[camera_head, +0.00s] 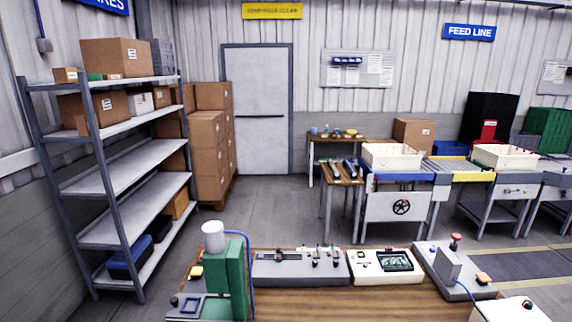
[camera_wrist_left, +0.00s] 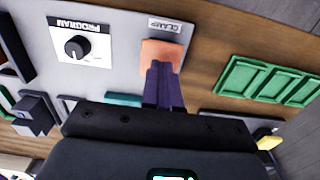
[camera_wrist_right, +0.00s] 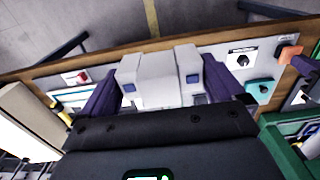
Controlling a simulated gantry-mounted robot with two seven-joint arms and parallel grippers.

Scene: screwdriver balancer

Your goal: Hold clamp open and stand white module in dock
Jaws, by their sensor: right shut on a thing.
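In the left wrist view, my left gripper (camera_wrist_left: 163,78) has its two purple fingers together, with the tips on or right against an orange button (camera_wrist_left: 160,52) beside a CLAMP label. I cannot tell how far the button is pressed. In the right wrist view, my right gripper (camera_wrist_right: 160,88) has its fingers on either side of the pale grey-white module (camera_wrist_right: 158,90) and is shut on it. The module has two raised blocks with small blue faces. The same orange button (camera_wrist_right: 289,53) shows at the right there, with a purple fingertip beside it. I cannot make out the dock clearly.
A PROGRAM knob panel (camera_wrist_left: 82,45) sits beside the orange button. A green compartment tray (camera_wrist_left: 265,80) lies on the wood bench at right. In the head view, a green block (camera_head: 228,275) with a white cylinder (camera_head: 213,236) stands at the bench's left, beside a grey fixture (camera_head: 300,268).

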